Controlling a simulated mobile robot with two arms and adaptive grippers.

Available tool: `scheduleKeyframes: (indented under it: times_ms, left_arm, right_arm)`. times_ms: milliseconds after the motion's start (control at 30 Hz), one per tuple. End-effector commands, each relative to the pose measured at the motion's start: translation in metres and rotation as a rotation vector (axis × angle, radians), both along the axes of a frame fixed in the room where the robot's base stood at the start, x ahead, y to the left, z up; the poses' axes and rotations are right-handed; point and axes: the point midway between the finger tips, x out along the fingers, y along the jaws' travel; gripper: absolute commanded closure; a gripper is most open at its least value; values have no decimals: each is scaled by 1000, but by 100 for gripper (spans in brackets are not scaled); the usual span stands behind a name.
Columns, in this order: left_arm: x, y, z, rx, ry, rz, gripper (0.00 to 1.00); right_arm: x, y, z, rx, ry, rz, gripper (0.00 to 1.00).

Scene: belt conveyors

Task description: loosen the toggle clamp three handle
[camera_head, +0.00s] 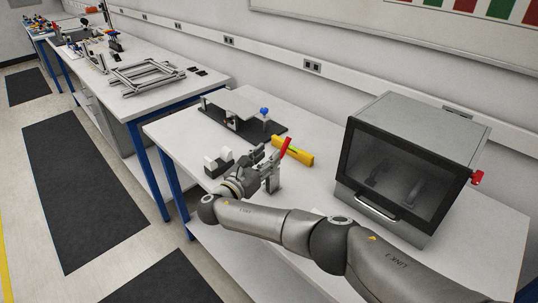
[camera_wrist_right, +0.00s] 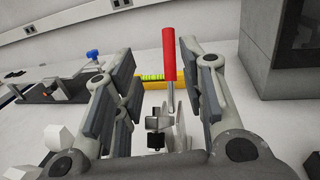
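The toggle clamp's red handle (camera_head: 285,147) stands up, slightly tilted, above the grey bench; it also shows nearly upright in the right wrist view (camera_wrist_right: 168,55). My right gripper (camera_head: 265,164) is at the clamp, just left of the handle in the head view. In the wrist view its fingers (camera_wrist_right: 157,80) are spread apart, with the red handle between them, nearer the right finger; I see no clear contact. My left gripper is not in view.
A yellow level (camera_head: 297,152) lies just behind the clamp. A dark-based fixture with a blue knob (camera_head: 264,111) stands further back. A grey cabinet with a dark window (camera_head: 405,165) stands at right.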

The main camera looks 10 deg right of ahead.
Motion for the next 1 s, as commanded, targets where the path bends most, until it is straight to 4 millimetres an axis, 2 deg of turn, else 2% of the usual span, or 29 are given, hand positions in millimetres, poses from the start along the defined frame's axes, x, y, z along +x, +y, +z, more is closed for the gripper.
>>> scheduleKeyframes:
  times_ms: [200,433,600,867,1000]
  left_arm:
    - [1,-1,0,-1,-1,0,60]
    - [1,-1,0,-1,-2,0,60]
    - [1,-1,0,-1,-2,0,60]
    - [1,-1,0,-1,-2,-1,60]
    - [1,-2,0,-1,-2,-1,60]
  right_arm:
    - [-35,37,-3,3,4,6,62]
    - [-62,66,-4,1,4,6,62]
    - [-71,74,-4,1,4,6,62]
    - [-72,75,-4,0,3,5,62]
    - [-75,76,-11,24,14,9,77]
